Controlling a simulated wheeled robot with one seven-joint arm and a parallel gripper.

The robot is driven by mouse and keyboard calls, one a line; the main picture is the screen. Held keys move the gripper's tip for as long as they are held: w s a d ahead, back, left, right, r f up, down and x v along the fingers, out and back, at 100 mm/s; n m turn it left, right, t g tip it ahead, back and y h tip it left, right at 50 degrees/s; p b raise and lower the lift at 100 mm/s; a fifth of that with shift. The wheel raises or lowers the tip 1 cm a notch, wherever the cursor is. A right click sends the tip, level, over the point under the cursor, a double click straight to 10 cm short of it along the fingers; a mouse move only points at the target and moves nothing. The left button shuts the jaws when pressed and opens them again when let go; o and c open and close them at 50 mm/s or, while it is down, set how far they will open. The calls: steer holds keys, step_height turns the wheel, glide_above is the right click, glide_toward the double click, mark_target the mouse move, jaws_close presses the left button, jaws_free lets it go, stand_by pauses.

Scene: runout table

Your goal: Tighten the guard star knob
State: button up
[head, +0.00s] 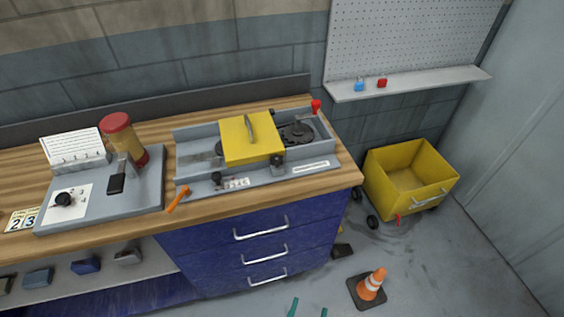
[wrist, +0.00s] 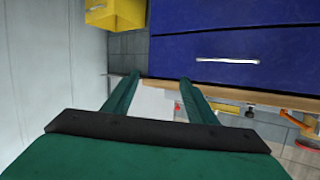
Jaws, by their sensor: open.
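Another black knob (head: 217,178) stands at the bed's front left. My gripper (head: 308,310) shows only as two green fingertips at the bottom edge, in front of the drawers and well apart from the machine. In the wrist view my gripper (wrist: 157,82) is open and empty, with part of the machine at lower right.
An orange lever (head: 178,199) sticks out at the bed's front left. A red knob (head: 316,105) stands at its back right. A grey panel (head: 140,195) with a jar is left. Blue drawers (head: 255,250), a yellow cart (head: 410,178) and a traffic cone (head: 370,286) are below.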

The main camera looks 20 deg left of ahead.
steer(key=w+a+y, duration=0.2)
steer(key=w+a, duration=0.1)
steer(key=w, duration=0.5)
steer(key=n+g+y, duration=0.4)
steer(key=n+y, duration=0.3)
steer(key=n, duration=0.2)
glide_toward(277, 161)
steer(key=x, duration=0.7)
steer(key=shift+w+a, duration=0.15)
steer(key=shift+w, duration=0.2)
steer(key=shift+f+h, duration=0.1)
steer(key=shift+h, duration=0.2)
steer(key=shift+a, duration=0.1)
steer(key=c, duration=1.1)
